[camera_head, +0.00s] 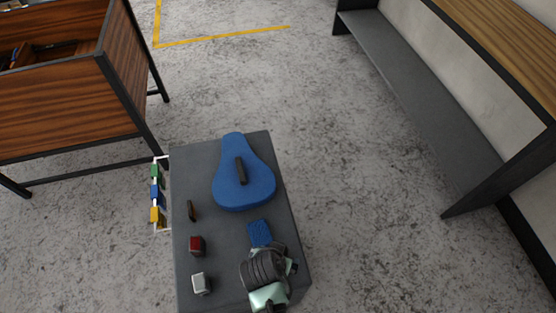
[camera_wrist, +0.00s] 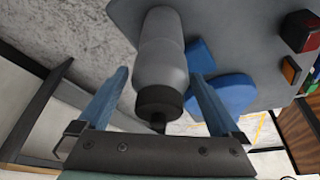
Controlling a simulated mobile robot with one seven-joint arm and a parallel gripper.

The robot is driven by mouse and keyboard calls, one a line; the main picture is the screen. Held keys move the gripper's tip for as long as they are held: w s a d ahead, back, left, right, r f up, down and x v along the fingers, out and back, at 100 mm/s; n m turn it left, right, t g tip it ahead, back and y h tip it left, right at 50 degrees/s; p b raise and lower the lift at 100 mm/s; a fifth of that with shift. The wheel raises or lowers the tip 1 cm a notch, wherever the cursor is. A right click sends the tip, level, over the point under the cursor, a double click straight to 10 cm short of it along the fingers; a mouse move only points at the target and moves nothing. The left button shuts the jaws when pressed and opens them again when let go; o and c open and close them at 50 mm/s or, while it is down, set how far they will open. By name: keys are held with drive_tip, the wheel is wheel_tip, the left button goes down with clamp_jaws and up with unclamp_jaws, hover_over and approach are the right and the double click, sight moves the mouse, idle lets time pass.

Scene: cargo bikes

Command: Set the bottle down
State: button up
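The grey bottle (camera_wrist: 162,55) with a black cap shows in the wrist view. Its base is toward the grey bench top (camera_wrist: 225,18) and its cap toward my palm; it looks upright on that top, though I cannot see the contact clearly. My gripper (camera_wrist: 158,75) has its two blue fingers spread on either side of the bottle, with a visible gap at the left and a narrower one at the right. It looks open. In the head view my arm is over the near end of the grey bench (camera_head: 226,250) and I cannot make out the bottle there.
A blue saddle (camera_head: 242,185), a blue pad (camera_head: 260,232), a brown-orange piece (camera_head: 191,211), a red piece (camera_head: 196,245) and a silver piece (camera_head: 201,283) are on the bench. A wooden planter-like box (camera_head: 60,110) stands left. A long shelf (camera_head: 430,100) stands right. Floor between is clear.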

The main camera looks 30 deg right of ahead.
drive_tip(key=p+v, duration=0.1)
drive_tip(key=v, duration=1.1)
drive_tip(key=shift+r, duration=0.15)
drive_tip(key=w+a+r+n+t, duration=0.1)
drive_tip(key=w+r+t, duration=0.3)
drive_tip(key=w+r, duration=0.4)
drive_tip(key=w+a+r+n+t, duration=0.1)
drive_tip(key=w+r+n+t, duration=0.3)
drive_tip(key=r, duration=0.7)
drive_tip(key=w+r+m+t, duration=0.1)
drive_tip(key=w+r+t, duration=0.2)
drive_tip(key=w+r, duration=0.55)
drive_tip(key=s+a+r+n+t+y, duration=0.15)
drive_tip(key=r+t, duration=0.25)
drive_tip(key=r, duration=0.9)
drive_tip(key=s+a+r+n+t, duration=0.1)
drive_tip(key=a+r+n+t, duration=0.2)
drive_tip(key=r, duration=0.9)
drive_tip(key=s+a+r+t+y, duration=0.1)
drive_tip(key=s+r+t, duration=0.2)
drive_tip(key=r, duration=0.4)
drive_tip(key=s+a+r+n+t, duration=0.1)
drive_tip(key=s+r+t, duration=0.2)
drive_tip(key=s+r, duration=0.2)
wheel_tip(320, 180, up, 3)
drive_tip(key=shift+s+r+t+y, duration=0.15)
drive_tip(key=shift+s+t+y, duration=0.2)
drive_tip(key=shift+s+t, duration=0.05)
drive_tip(key=shift+n, duration=0.25)
